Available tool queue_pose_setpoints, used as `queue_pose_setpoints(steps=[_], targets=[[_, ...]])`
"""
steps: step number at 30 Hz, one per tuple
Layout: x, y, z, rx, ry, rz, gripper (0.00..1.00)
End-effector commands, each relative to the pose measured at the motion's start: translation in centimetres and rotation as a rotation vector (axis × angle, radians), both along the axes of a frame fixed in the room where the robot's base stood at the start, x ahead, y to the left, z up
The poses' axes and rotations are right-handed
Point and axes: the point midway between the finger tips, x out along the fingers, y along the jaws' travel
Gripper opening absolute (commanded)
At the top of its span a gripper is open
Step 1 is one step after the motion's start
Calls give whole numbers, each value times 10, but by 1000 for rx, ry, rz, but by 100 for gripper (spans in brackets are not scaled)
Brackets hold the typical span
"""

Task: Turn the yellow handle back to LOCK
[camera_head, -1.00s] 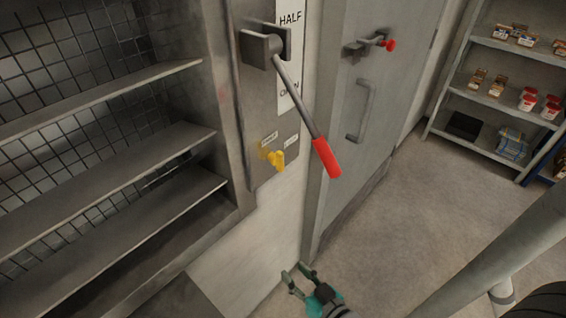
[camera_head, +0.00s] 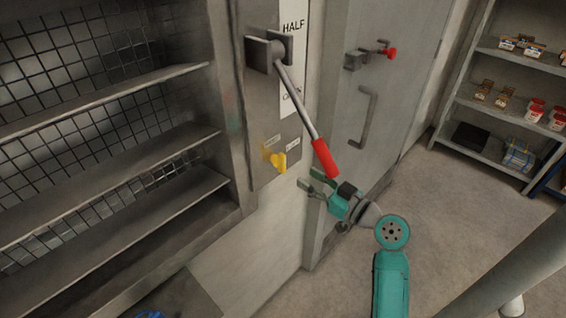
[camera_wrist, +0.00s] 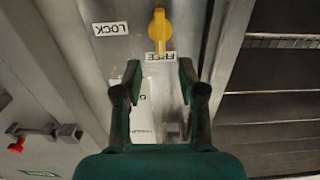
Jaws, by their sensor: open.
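The yellow handle (camera_head: 279,162) sits low on the grey metal panel, below the long red-gripped lever (camera_head: 325,158). In the wrist view the yellow handle (camera_wrist: 159,30) is at top centre, its narrow end at the FREE label (camera_wrist: 161,56). The LOCK label (camera_wrist: 109,28) is to its left, rotated in the picture. My gripper (camera_head: 312,184) is open and empty, to the right of and a little below the handle. In the wrist view its two fingertips (camera_wrist: 160,74) are spread apart just below the FREE label, and the handle is beyond them, not touched.
The red grip of the lever hangs just above my gripper. A grey door with a pull handle (camera_head: 366,118) and a red-knobbed latch (camera_head: 389,53) is to the right. Empty shelves (camera_head: 110,165) stand left. A stocked shelf (camera_head: 505,100) is at the far right; floor between is clear.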

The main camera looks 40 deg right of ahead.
Motion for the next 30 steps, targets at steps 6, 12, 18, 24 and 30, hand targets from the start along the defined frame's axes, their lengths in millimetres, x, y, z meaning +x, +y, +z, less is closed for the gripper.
queue_pose_setpoints(steps=[6, 12, 18, 24, 30], targets=[[29, 2, 0, -1, 0, 3, 41], [66, 4, 0, 1, 1, 2, 41], [92, 4, 0, 1, 0, 0, 41], [103, 4, -1, 2, 1, -1, 41], [104, 4, -1, 2, 1, -2, 41]])
